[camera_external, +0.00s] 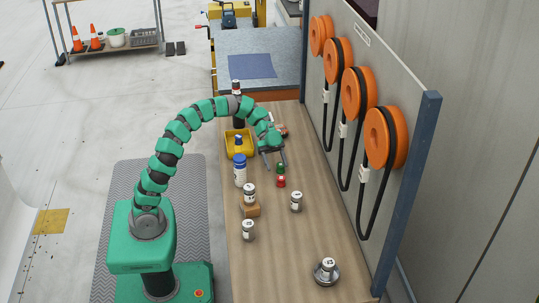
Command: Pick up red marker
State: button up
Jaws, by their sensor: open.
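A small red cylinder (281,182), which looks like the red marker, stands on the wooden bench just in front of a small green cylinder (280,168). My gripper (275,165) reaches down from the arched green arm with its two fingers apart and empty. Its fingertips are close to the green cylinder and a little behind the red one in the picture. I cannot tell how high they are above the bench or whether they touch the green cylinder.
A blue-and-white bottle (240,170) and a yellow bin (230,147) stand left of the gripper. White containers stand nearby, one on a brown block (250,210) and one on a round metal base (326,277). A panel with orange reels (386,137) borders the right. The bench's front middle is clear.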

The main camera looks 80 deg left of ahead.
aim_at(281, 177)
jog(key=shift+b+x, duration=0.75)
jog(key=shift+x, duration=2.15)
jog(key=c, duration=1.1)
